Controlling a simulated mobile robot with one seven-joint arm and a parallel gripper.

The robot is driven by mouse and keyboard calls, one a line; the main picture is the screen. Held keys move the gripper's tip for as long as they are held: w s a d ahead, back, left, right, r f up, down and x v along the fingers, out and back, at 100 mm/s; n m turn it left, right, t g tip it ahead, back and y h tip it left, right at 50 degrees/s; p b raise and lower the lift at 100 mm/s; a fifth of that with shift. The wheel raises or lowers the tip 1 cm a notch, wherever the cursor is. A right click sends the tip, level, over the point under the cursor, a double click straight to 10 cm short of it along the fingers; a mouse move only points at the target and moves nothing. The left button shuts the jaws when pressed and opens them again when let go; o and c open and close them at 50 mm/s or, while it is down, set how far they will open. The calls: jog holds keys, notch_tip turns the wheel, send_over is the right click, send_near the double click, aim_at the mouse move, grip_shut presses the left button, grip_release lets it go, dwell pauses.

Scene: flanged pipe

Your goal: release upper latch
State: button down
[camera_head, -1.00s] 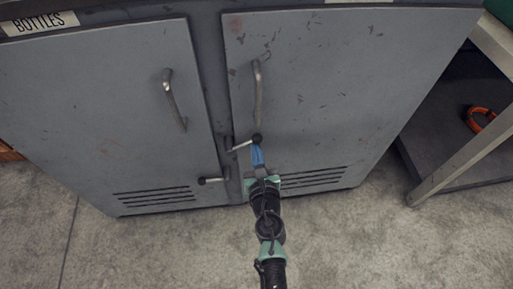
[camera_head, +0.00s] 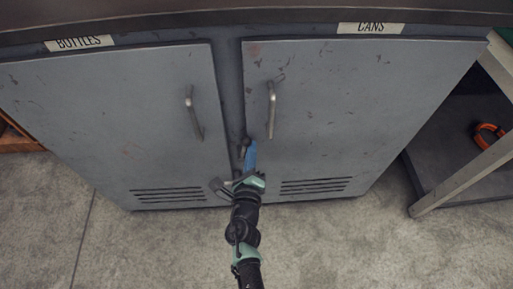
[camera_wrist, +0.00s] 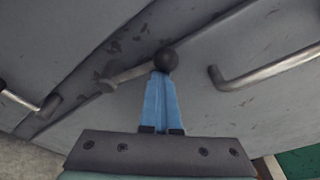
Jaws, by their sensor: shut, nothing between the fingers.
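The upper latch (camera_head: 243,148) is a short metal lever with a black ball knob, at the gap between two grey cabinet doors. In the wrist view the lever (camera_wrist: 128,75) runs to its knob (camera_wrist: 166,59) just beyond my fingertips. It looks roughly in line with the gap. My gripper (camera_head: 251,145) has blue fingers pressed together, empty, right beside the upper latch. In the wrist view my gripper (camera_wrist: 163,75) is at or against the knob; exact contact is unclear. A lower latch (camera_head: 217,186) is partly hidden by my gripper.
The left door (camera_head: 120,110), under a BOTTLES label, has a bar handle (camera_head: 193,113). The right door (camera_head: 350,110), under a CANS label, has another handle (camera_head: 271,110). Both doors look shut. A table leg (camera_head: 460,180) and an orange ring (camera_head: 488,134) are at right. The floor in front is clear.

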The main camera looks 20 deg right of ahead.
jog(key=shift+w+a+r+n+p, duration=0.15)
jog(key=shift+a+n, duration=0.15)
jog(key=shift+n, duration=0.1)
jog(key=shift+w+a+r+n+p, duration=0.1)
jog(key=shift+a+r+n+p, duration=0.05)
jog(key=shift+a+n, duration=0.2)
jog(key=shift+f, duration=0.15)
